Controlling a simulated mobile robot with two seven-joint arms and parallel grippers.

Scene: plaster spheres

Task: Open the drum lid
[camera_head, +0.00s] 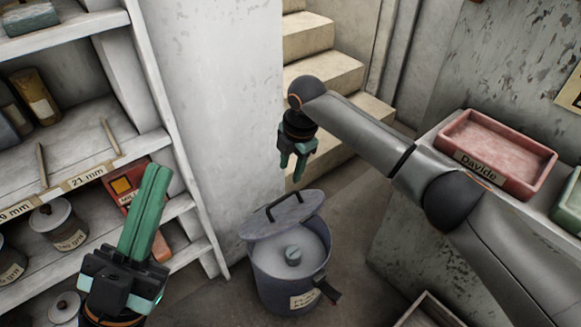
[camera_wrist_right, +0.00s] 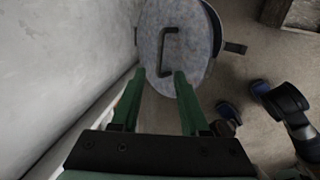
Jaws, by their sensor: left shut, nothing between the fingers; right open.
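The grey drum (camera_head: 283,285) stands on the floor. Its lid (camera_head: 262,225) is tilted up at the back, with a dark bar handle on it; the drum's mouth shows a pale inside with a grey knob-like piece (camera_head: 293,256). A dark latch (camera_head: 329,290) sticks out at the drum's front right, by a label. My right gripper (camera_head: 296,168) is open and empty above the lid, apart from it in the head view. In the right wrist view, the lid (camera_wrist_right: 190,62) and its handle (camera_wrist_right: 167,52) lie just beyond the fingertips. My left gripper (camera_head: 156,168) is shut and empty before the shelves.
A wooden shelf (camera_head: 75,155) with tins and boxes stands at the left. A plaster wall (camera_head: 225,110) is behind the drum. Stairs (camera_head: 320,65) rise at the back. A red tray (camera_head: 500,150) sits on a bench at the right. An open box (camera_head: 428,312) lies at the bottom right.

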